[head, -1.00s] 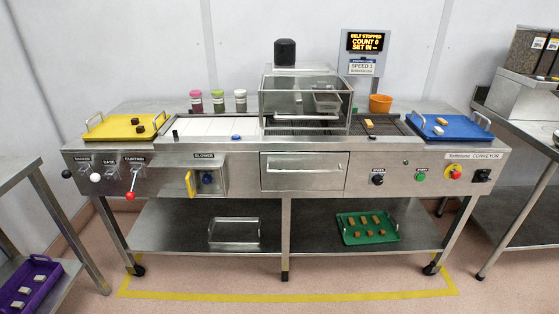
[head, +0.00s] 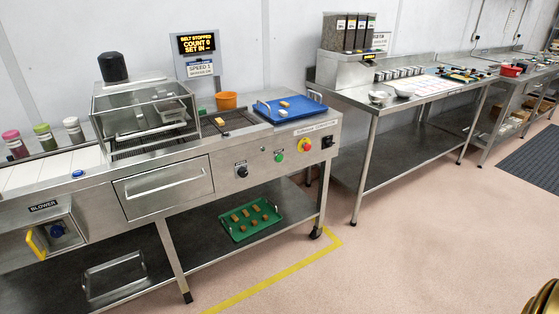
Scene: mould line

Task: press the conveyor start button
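The conveyor (head: 225,170) stands at the left, a long steel machine with a clear-sided hood. On its front panel, toward the right end, is a green button (head: 279,157), which looks like the start button; its label is too small to read. A black knob (head: 242,171) is left of it, and a red button on yellow (head: 305,145) is right of it. Neither gripper's fingers show. A gold-coloured curved part at the bottom right corner may be mine.
A blue tray (head: 318,109) sits on the conveyor's right end. A green tray (head: 273,228) with several brown pieces is on the lower shelf. A steel table (head: 390,97) stands at the back right. The pink floor (head: 400,240) in front is clear, with a yellow line (head: 275,275).

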